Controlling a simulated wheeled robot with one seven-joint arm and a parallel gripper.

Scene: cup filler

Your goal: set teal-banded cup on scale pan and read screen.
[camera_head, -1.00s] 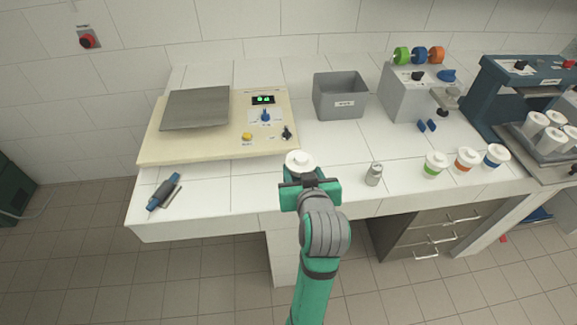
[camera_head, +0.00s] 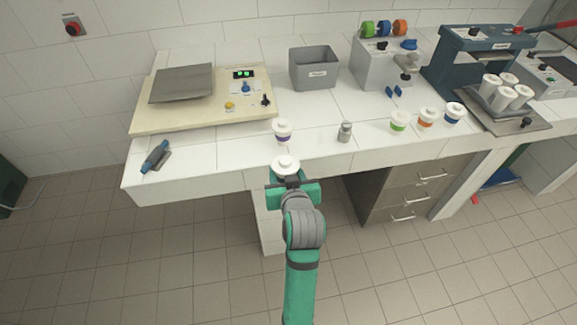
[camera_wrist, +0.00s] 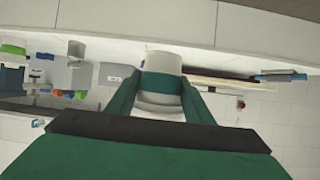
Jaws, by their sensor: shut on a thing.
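My gripper (camera_head: 291,184) is shut on the teal-banded cup (camera_head: 285,162). In the head view its white lid shows above the jaws, overlapping the counter's front edge. In the wrist view the cup (camera_wrist: 163,63) sits between the two green fingers (camera_wrist: 160,98), its teal band (camera_wrist: 160,84) showing. The scale is a beige slab (camera_head: 150,121) at the back left of the counter. Its grey square pan (camera_head: 182,83) is empty. Its small dark screen (camera_head: 243,74) shows green digits too small to read. The cup is apart from the scale, in front and to its right.
A purple-banded cup (camera_head: 282,131) stands on the counter just beyond the held cup. A small metal canister (camera_head: 345,132) and green-, orange- and blue-banded cups stand to the right. A blue-grey tool (camera_head: 155,156) lies front left. A grey bin (camera_head: 314,68) stands behind.

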